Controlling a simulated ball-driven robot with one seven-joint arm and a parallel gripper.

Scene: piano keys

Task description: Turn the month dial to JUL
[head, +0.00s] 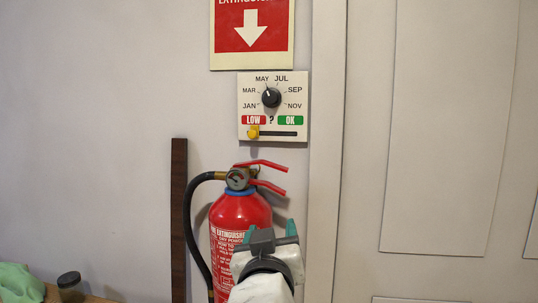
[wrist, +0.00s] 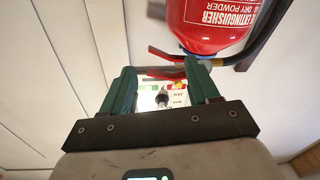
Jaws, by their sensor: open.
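The month dial (head: 271,97) is a black round knob on a white panel (head: 244,108) on the wall. Month labels ring it, with MAY (head: 262,79) at upper left and JUL (head: 281,79) at upper right. Its light mark points up and slightly left, near MAY. My gripper (head: 270,231) is open and empty, below the panel and in front of the fire extinguisher, apart from the dial. In the wrist view, which is upside down, the knob (wrist: 163,99) shows small between the green fingers of my gripper (wrist: 161,75), beyond them.
The red fire extinguisher (head: 240,219) hangs below the panel, its red handles (head: 266,176) between my gripper and the dial in height. A yellow slider (head: 253,131) sits under LOW. A red sign (head: 251,25) is above. A door (head: 440,130) is at right.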

